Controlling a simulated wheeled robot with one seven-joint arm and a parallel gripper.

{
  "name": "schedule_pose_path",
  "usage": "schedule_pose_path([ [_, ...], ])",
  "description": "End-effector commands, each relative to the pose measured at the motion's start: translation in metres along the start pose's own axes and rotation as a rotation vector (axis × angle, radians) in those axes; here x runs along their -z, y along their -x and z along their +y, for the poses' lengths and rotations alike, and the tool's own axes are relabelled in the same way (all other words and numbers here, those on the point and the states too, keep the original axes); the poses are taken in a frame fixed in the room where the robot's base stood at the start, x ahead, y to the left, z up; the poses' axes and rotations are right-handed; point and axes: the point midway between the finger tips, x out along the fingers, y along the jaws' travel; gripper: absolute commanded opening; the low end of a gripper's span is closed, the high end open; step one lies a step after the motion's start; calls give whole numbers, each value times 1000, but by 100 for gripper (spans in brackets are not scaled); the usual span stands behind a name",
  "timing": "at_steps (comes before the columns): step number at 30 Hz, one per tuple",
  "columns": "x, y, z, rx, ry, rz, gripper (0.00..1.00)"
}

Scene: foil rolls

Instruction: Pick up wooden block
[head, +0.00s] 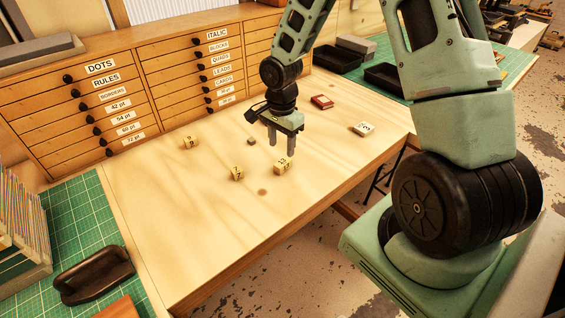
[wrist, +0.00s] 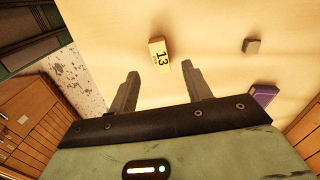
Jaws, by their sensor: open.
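Several pale wooden blocks with dark markings rest on the light wooden table. One block (head: 283,166) is just below and beside my gripper (head: 281,150); another block (head: 237,173) lies to its left, and a third block (head: 191,142) lies farther back left. In the wrist view, a pale block marked 13 (wrist: 159,53) lies just beyond the fingertips, near the middle of the gap of my gripper (wrist: 161,71). My gripper is open, points down and holds nothing. I cannot tell whether the fingers touch any block.
A small dark block (head: 251,142) lies behind the gripper; a red block (head: 321,102) and a white block (head: 363,129) lie to the right. Drawer cabinets (head: 130,75) line the back. Black trays (head: 388,78) stand at the far right. The table's front left is clear.

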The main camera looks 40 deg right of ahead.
Motion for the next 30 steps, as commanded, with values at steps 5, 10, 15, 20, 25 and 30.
schedule_pose_path([
  [5,0,-17,0,-2,1,0,49],
  [10,1,-25,0,-1,0,0,49],
  [15,3,-43,1,-4,2,-1,49],
  [20,4,-64,1,-2,2,0,49],
  [25,5,-72,0,1,2,1,49],
  [30,5,-72,0,1,1,1,49],
])
